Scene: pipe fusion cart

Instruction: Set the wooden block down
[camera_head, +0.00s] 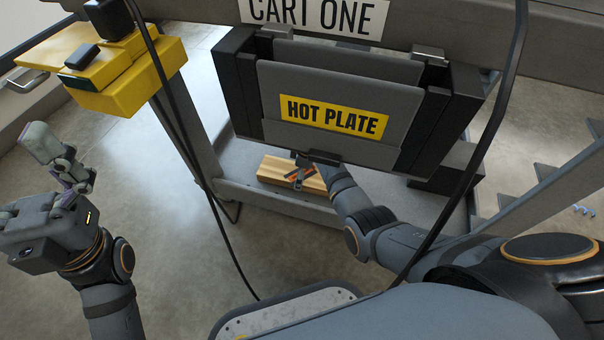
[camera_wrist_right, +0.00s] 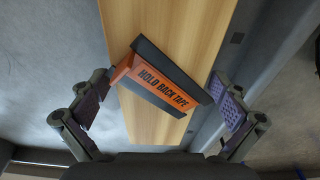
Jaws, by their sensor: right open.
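The wooden block (camera_head: 272,172) lies on the lower shelf of the cart, below the hot plate holder. It fills the middle of the right wrist view (camera_wrist_right: 190,30).
The hot plate (camera_head: 335,115) in its dark holder hangs just above my right wrist. A yellow box (camera_head: 135,82) is mounted at the upper left. Black cables hang on both sides. The shelf's raised edge (camera_head: 270,203) runs in front of the block.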

